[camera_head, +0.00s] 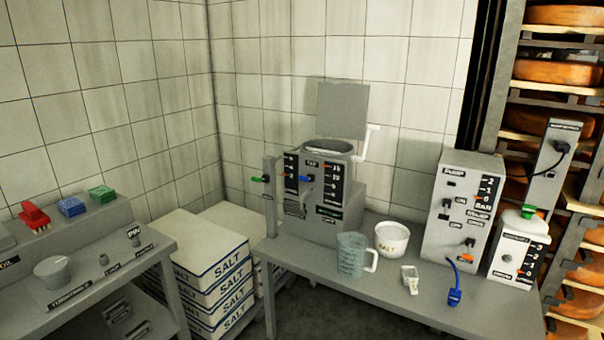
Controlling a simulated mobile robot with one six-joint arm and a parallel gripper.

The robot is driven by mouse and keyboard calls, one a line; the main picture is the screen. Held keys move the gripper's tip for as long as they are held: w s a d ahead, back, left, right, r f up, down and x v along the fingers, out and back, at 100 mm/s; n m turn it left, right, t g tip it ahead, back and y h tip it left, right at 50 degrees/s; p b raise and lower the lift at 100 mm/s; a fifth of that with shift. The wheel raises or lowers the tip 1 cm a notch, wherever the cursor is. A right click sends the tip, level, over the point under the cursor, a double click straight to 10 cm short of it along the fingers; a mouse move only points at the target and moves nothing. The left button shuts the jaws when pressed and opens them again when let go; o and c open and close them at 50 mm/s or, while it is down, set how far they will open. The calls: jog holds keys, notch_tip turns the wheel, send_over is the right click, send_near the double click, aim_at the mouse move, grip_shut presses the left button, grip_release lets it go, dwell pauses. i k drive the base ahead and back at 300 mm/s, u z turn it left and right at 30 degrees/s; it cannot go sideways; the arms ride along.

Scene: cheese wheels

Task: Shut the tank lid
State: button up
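The tank (325,200) is a grey box-like unit with labelled scales on its front, standing at the left part of the right-hand table. Its grey square lid (341,110) stands open, raised upright above the back of the round opening (329,148). A white handle (368,142) sticks up at the tank's right side. A green knob and a blue knob show on its front left. My gripper is not in view.
On the right-hand table (400,305), a ribbed mug (352,254), a white salt bowl (391,238) and a small handheld device (410,279) stand near the tank. A grey panel box (462,205) and a smaller unit (518,250) stand right. Salt boxes (205,290) stand left.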

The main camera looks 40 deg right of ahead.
aim_at(342, 111)
jog(key=z, duration=1.3)
jog(key=k, duration=0.1)
jog(key=u, duration=2.2)
jog(key=k, duration=0.75)
jog(key=z, duration=1.05)
jog(key=k, duration=0.75)
jog(key=z, duration=0.95)
jog(key=i, duration=1.4)
jog(key=u, duration=0.05)
